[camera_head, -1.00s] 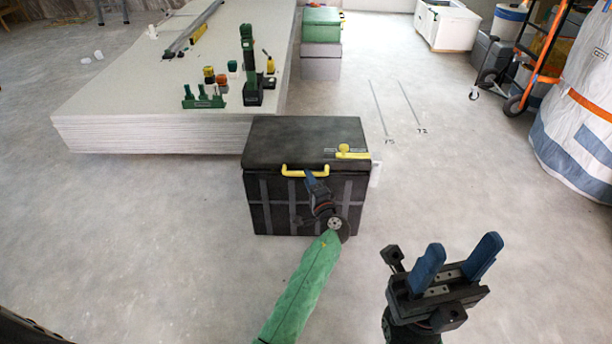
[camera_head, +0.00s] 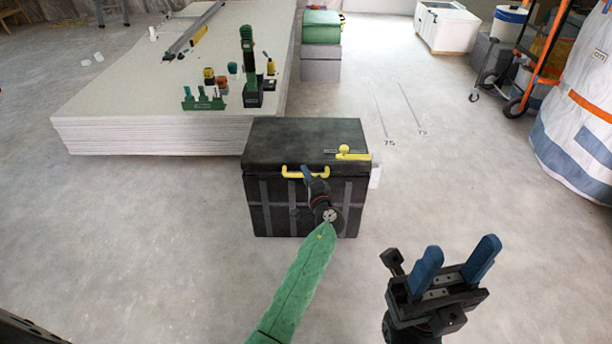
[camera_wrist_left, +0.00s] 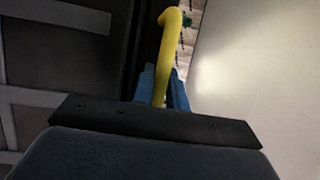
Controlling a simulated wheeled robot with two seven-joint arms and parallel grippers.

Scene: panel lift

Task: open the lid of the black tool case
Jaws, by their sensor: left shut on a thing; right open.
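The black tool case (camera_head: 270,190) stands on the floor in the middle of the head view. Its lid (camera_head: 285,140) looks shut, with a yellow handle (camera_head: 290,174) along the front edge and a yellow latch-like piece (camera_head: 350,153) on top at the right. My left gripper (camera_head: 307,174) is at the right part of the handle. In the left wrist view, its blue fingers (camera_wrist_left: 162,88) are shut around the yellow handle (camera_wrist_left: 168,50). My right gripper (camera_head: 456,267) is open and empty, above the floor at the lower right, apart from the case.
A stack of pale panels (camera_head: 140,135) lies behind and left of the case, with green and black tools (camera_head: 250,90) on it. A grey box with a green top (camera_head: 321,60) stands behind. An orange-framed cart (camera_head: 540,60) is at the right. The floor right of the case is clear.

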